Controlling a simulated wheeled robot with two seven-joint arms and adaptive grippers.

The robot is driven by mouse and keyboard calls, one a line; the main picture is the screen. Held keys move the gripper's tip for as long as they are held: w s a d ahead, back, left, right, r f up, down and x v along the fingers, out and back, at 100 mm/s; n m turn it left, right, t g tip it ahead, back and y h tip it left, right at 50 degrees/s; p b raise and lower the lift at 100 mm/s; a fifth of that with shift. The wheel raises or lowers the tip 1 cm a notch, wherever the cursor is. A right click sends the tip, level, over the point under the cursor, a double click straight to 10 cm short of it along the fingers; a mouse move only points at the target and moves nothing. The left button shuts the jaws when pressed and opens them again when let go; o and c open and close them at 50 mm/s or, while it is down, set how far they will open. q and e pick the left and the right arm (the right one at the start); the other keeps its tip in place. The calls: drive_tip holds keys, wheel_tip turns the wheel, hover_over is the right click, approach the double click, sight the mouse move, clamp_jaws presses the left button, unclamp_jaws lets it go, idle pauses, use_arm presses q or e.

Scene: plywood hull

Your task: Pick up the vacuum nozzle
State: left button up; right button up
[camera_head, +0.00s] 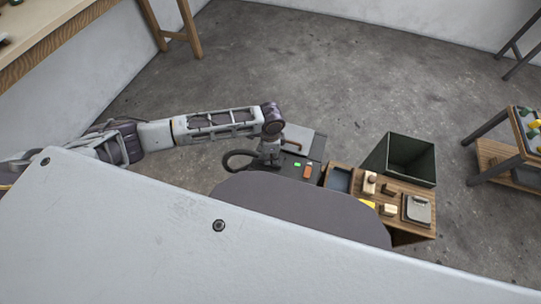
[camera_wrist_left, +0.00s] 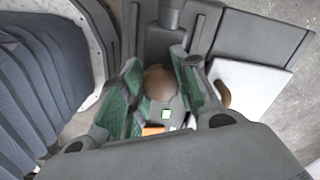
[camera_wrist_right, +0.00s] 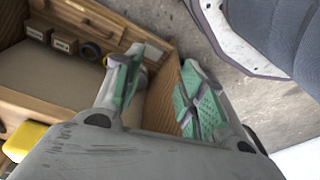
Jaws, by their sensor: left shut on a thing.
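My left gripper (camera_head: 268,160) is low over the dark vacuum unit (camera_head: 312,172), which has a green light and an orange switch. In the left wrist view its green-padded fingers (camera_wrist_left: 158,68) are closed on what looks like the vacuum nozzle (camera_wrist_left: 160,82). A brown rounded part shows between the pads, and a dark grey tube runs up behind it. The pads hide the rest of the nozzle. A dark hose (camera_head: 236,158) loops beside the gripper. My right gripper (camera_wrist_right: 160,80) is open and empty above a wooden box edge; the head view does not show it.
A wooden bench (camera_head: 343,166) with small blocks, a tray and a grey plate stands right of the vacuum. A dark green open bin (camera_head: 427,168) is behind it. A workbench (camera_head: 40,40) is at the upper left, and a small table (camera_head: 505,152) at the right.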

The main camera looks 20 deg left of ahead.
use_arm(q)
drive_tip(key=shift+r+p, duration=1)
drive_tip(key=shift+r, duration=3.15)
use_arm(e)
wheel_tip(320, 180, down, 7)
drive_tip(key=s+d, duration=0.1)
drive_tip(key=d, duration=0.1)
drive_tip(key=shift+s, duration=0.3)
drive_tip(key=shift+d+r, duration=0.1)
use_arm(q)
drive_tip(key=o, duration=0.4)
drive_tip(key=shift+c, duration=1.2)
use_arm(e)
drive_tip(key=shift+r, duration=0.1)
